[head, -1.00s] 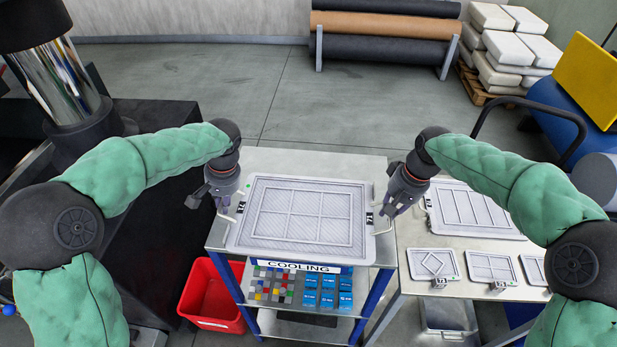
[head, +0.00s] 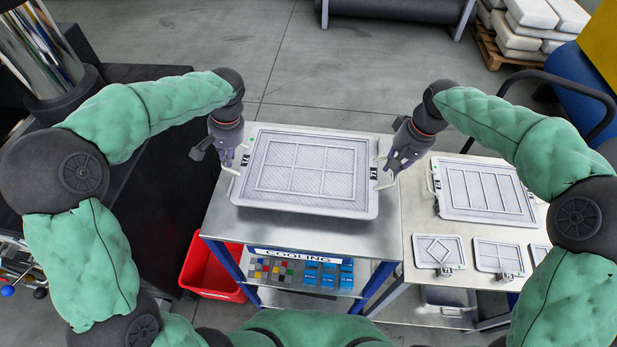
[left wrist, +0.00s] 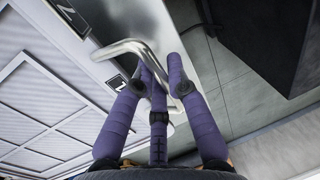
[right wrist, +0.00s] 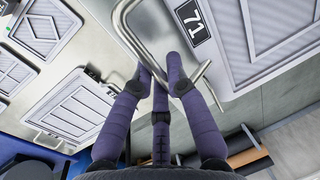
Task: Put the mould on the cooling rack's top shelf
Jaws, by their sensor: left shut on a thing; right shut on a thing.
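The mould (head: 308,168) is a large grey framed plate with ribbed panels and a metal handle on each side. It lies level over the top shelf (head: 300,230) of the cooling rack, near its far edge. I cannot tell whether it touches the shelf. My left gripper (head: 232,164) is shut on the mould's left handle, which shows in the left wrist view (left wrist: 130,47). My right gripper (head: 388,166) is shut on the right handle, which shows in the right wrist view (right wrist: 125,25).
A table at right holds another large mould (head: 484,188) and smaller ones (head: 438,252). A red bin (head: 205,268) stands left of the rack. The rack's lower shelf holds blue boxes (head: 328,275) and coloured blocks. Bare shelf shows in front of the mould.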

